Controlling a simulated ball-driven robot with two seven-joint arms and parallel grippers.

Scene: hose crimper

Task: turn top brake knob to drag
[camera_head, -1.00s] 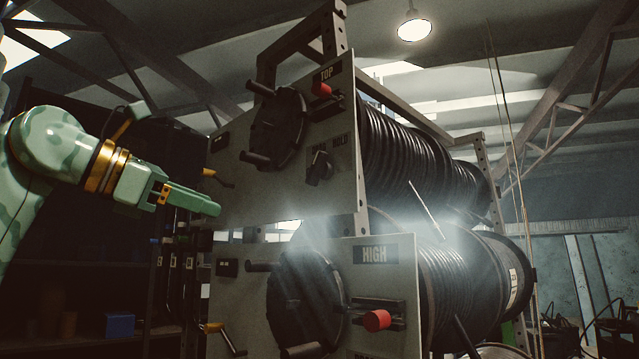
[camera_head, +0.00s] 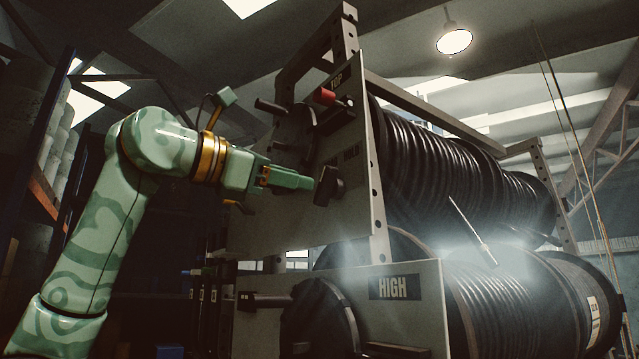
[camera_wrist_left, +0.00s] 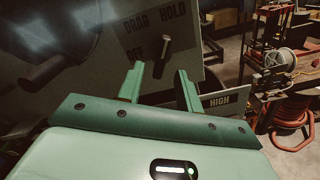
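The top brake knob (camera_head: 328,186) is a dark lever-like knob on the grey top reel panel (camera_head: 280,222), below the red knob. In the left wrist view the knob (camera_wrist_left: 163,56) stands among the printed words DRAG, HOLD and OFF. Which word it points to is not clear. My left gripper (camera_head: 312,182) is right in front of the knob, fingers pointing at it. In the left wrist view the gripper (camera_wrist_left: 160,74) is open, with the knob seen between and just beyond its fingertips. Contact is not visible. My right gripper is not in view.
A red knob (camera_head: 324,96) and a dark crank wheel (camera_head: 293,138) sit above on the top panel. The lower panel carries a HIGH label (camera_head: 393,288). Hose reels (camera_head: 440,160) lie behind the panels. A red hose coil (camera_wrist_left: 292,120) lies at right in the wrist view.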

